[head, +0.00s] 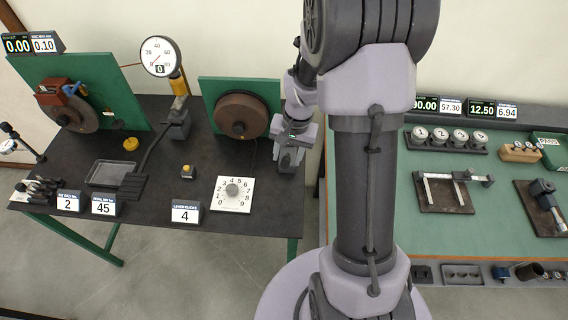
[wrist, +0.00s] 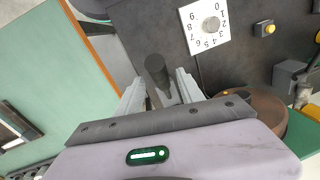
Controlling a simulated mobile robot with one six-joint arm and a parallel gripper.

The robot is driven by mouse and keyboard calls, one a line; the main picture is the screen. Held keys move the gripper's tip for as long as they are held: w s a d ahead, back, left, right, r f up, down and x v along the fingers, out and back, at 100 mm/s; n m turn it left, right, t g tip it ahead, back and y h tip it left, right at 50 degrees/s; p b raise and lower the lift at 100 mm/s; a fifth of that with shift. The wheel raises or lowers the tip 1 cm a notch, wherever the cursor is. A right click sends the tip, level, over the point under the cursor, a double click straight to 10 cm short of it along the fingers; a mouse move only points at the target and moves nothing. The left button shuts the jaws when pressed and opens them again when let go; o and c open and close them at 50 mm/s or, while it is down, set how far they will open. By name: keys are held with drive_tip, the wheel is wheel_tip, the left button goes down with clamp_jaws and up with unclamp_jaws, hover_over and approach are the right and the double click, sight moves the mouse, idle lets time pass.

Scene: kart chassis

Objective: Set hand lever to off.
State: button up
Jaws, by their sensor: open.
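A dark grey cylindrical grip (wrist: 157,72), which looks like the hand lever, stands between my fingers in the wrist view. My gripper (wrist: 158,88) is open, with one finger on each side of the grip; I cannot tell whether either touches it. In the head view my gripper (head: 290,158) is over the right end of the black table, and the lever is not clearly visible behind it. A "lever clicks" card (head: 186,211) reads 4. The lever's base and its off mark are not visible.
A white numbered dial (head: 233,193) and a yellow button (head: 187,171) are left of my gripper. A brown drum (head: 241,117) on a green panel stands behind. A pedal (head: 131,186) is further left. A green workbench (head: 420,225) is right, across a gap.

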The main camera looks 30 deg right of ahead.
drive_tip(key=f, duration=0.3)
drive_tip(key=shift+w+a+f+b, duration=0.2)
drive_tip(key=shift+a+f+b, duration=0.05)
drive_tip(key=shift+f+b, duration=0.15)
clamp_jaws()
idle(1.1)
